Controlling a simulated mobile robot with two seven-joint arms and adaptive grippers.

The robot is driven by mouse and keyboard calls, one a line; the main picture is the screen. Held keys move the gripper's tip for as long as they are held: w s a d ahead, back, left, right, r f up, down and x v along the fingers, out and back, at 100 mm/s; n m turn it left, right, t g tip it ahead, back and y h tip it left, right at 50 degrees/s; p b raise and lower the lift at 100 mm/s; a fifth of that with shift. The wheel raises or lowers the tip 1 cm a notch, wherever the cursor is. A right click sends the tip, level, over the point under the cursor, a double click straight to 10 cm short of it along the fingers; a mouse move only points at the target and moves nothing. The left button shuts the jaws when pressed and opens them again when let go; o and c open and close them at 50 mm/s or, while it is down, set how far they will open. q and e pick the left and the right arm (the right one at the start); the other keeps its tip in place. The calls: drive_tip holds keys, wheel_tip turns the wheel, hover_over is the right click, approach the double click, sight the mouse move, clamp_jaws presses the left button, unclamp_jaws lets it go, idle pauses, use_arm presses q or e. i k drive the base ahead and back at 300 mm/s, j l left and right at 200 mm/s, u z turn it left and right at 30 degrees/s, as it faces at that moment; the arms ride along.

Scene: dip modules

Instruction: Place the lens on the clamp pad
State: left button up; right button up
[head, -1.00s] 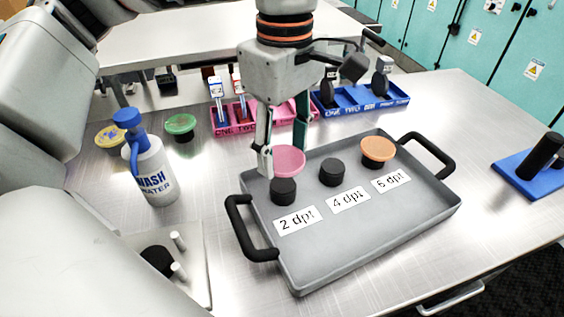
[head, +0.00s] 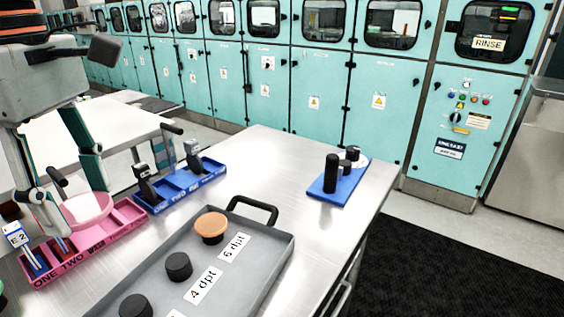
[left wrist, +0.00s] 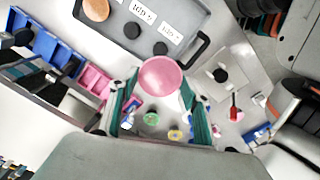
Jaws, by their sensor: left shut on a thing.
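A pink round lens (head: 88,208) is held between the fingertips of my left gripper (head: 84,200), at the left of the head view. In the left wrist view the lens (left wrist: 162,77) sits between both fingers (left wrist: 160,92). It is in the air, clear of the grey tray (head: 270,235). I cannot tell for sure which part is the clamp pad; a blue base (head: 330,196) with black posts and a pale round part (head: 357,158) stands on the table at the right. My right gripper is not in view.
An orange lens (head: 211,225) rests on a black pad by the "6 dpt" label. The "4 dpt" pad (head: 178,265) and another pad (head: 136,306) are bare. Pink (head: 120,225) and blue (head: 190,180) racks stand at left. The table between tray and blue base is clear.

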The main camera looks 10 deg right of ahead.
sight(344, 163)
drive_tip(key=i+l+z, duration=0.25)
drive_tip(key=i+l, duration=0.15)
drive_tip(key=i+l+z, duration=0.25)
drive_tip(key=i+l, duration=0.15)
drive_tip(key=i+l+z, duration=0.25)
drive_tip(key=i, duration=0.3)
